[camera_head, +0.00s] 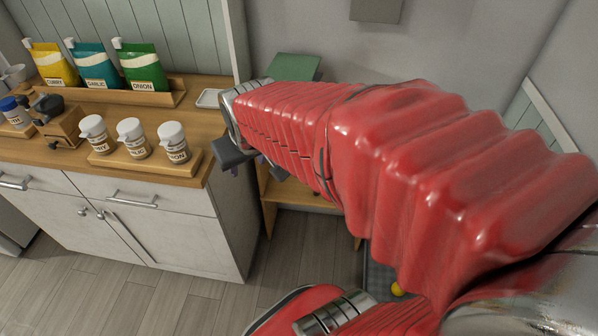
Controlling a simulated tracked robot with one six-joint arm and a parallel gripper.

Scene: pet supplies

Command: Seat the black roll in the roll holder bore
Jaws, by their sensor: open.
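My gripper (238,160) is at the end of my red-sleeved arm, just beyond the right end of the wooden counter. Its dark fingers are partly hidden by the arm, and it is open. I see nothing held in it. I cannot make out a black roll or a roll holder bore for certain. A small black rounded thing (47,103) is by a wooden block (62,127) at the counter's left, too small to identify. My arm covers much of the low wooden stand behind it.
The counter (203,122) bears three white-lidded jars (133,138) on a wooden tray, several pouches (140,66) behind, and a small white dish (208,98). A green thing (294,67) is beyond my arm. A yellow ball (397,289) is low down. Floor is clear before the cabinet.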

